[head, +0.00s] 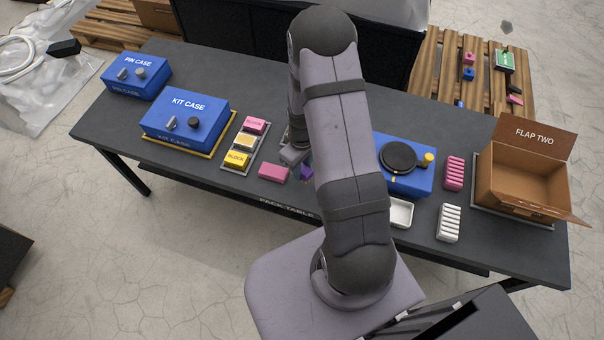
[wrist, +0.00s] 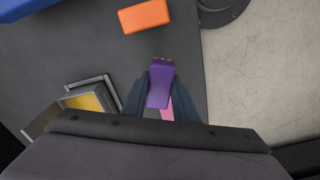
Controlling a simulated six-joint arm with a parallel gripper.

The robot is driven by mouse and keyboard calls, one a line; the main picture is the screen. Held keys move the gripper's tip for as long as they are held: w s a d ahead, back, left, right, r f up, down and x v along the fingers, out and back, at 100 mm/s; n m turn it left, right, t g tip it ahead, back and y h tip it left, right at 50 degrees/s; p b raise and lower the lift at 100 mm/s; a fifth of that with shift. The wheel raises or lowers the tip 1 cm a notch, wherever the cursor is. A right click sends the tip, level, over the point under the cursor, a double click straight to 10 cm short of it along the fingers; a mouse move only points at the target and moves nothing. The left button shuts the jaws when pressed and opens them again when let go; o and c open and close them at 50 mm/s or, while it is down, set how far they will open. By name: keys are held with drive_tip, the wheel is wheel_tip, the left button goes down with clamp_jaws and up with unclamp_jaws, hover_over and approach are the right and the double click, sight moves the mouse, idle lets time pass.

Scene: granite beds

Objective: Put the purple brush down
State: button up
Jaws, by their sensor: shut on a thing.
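The purple brush (wrist: 160,85) is between the two dark fingers of my gripper (wrist: 162,92) in the wrist view. The gripper is shut on it. In the head view only a small part of the purple brush (head: 306,171) shows at the left edge of my arm, which hides most of the gripper. Something pink (wrist: 166,110) shows partly behind the brush in the wrist view. I cannot tell whether the brush touches the table (head: 228,78).
A pink block (head: 273,172) lies just left of the brush. A tray (head: 226,168) of labelled blocks and the blue kit case (head: 185,118) stand farther left. An orange block (wrist: 145,16) lies ahead in the wrist view. An open carton (head: 520,205) stands at the right.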

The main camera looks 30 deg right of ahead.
drive_tip(key=shift+f, duration=2)
drive_tip(key=shift+f, duration=0.2)
drive_tip(key=o, duration=1)
drive_tip(key=shift+c, duration=0.2)
drive_tip(key=shift+r, duration=0.15)
